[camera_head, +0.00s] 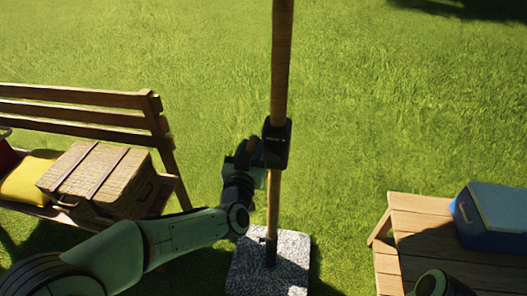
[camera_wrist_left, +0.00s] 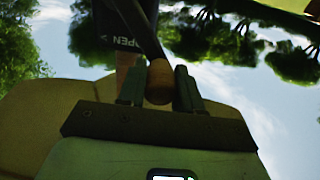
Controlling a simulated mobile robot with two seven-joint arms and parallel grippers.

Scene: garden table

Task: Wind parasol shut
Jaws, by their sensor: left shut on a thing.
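The parasol's wooden pole (camera_head: 283,60) stands upright in the middle of the head view, in a speckled stone base (camera_head: 270,265). A dark crank housing (camera_head: 278,145) is fixed around the pole. My left gripper (camera_head: 252,150) is at the left side of this housing. In the left wrist view the gripper (camera_wrist_left: 160,90) is shut on the round wooden crank knob (camera_wrist_left: 160,80). The housing there (camera_wrist_left: 126,65) shows the word OPEN. A beige panelled surface (camera_wrist_left: 35,125), apparently the canopy, spreads behind the gripper. My right gripper is out of view.
A wooden bench (camera_head: 80,105) with a wicker hamper (camera_head: 98,180) and a yellow cushion (camera_head: 30,182) stands at the left. A slatted wooden table (camera_head: 415,225) bears a blue cool box (camera_head: 495,215) at the right. Open grass lies behind the pole.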

